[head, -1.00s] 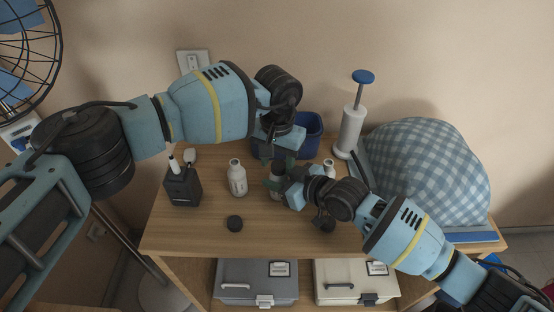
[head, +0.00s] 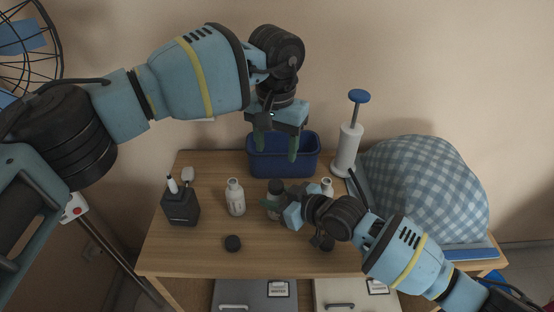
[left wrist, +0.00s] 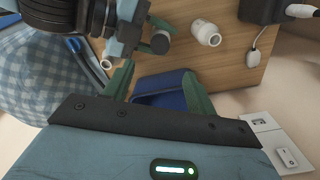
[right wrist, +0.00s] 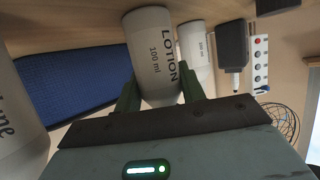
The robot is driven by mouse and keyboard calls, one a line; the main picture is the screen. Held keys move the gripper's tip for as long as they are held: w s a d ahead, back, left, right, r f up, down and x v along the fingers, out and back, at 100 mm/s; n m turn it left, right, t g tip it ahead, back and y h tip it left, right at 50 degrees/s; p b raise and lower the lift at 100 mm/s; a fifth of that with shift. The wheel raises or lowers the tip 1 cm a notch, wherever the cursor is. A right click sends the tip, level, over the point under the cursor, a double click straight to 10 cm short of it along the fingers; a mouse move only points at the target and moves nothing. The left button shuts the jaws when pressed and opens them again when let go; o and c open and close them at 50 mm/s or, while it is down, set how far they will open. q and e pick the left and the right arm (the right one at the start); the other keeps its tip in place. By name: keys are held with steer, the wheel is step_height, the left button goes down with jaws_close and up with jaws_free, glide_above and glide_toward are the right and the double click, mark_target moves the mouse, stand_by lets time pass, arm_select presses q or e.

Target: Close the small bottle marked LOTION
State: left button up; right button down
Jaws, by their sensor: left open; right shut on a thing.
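The small LOTION bottle (right wrist: 152,50) is white with dark lettering and stands between the fingers of my right gripper (right wrist: 160,95). In the head view, my right gripper (head: 275,205) is shut around its body on the table. A dark cap (head: 275,185) shows on top of the bottle; how tightly it sits cannot be told. In the left wrist view the dark cap (left wrist: 160,42) also shows beside my right gripper.
A white bottle (head: 235,200) stands to the left and another (head: 327,185) to the right. Loose dark caps (head: 232,243) (head: 326,243) lie near the front. A dark holder (head: 180,208), a white pump (head: 346,150) and a checked cloth pile (head: 425,190) stand around.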

mark_target(284, 199)
arm_select(q)
steer(key=shift+a+r, duration=0.1)
steer(key=shift+r, duration=0.45)
arm_select(e)
steer(key=shift+d, duration=0.1)
steer(key=c, duration=0.8)
jaws_free()
steer(key=shift+o, duration=0.2)
steer(key=shift+p+v, duration=0.3)
steer(key=shift+v, duration=3.55)
arm_select(q)
steer(key=shift+r, duration=0.75)
arm_select(e)
steer(key=shift+s+d, duration=0.1)
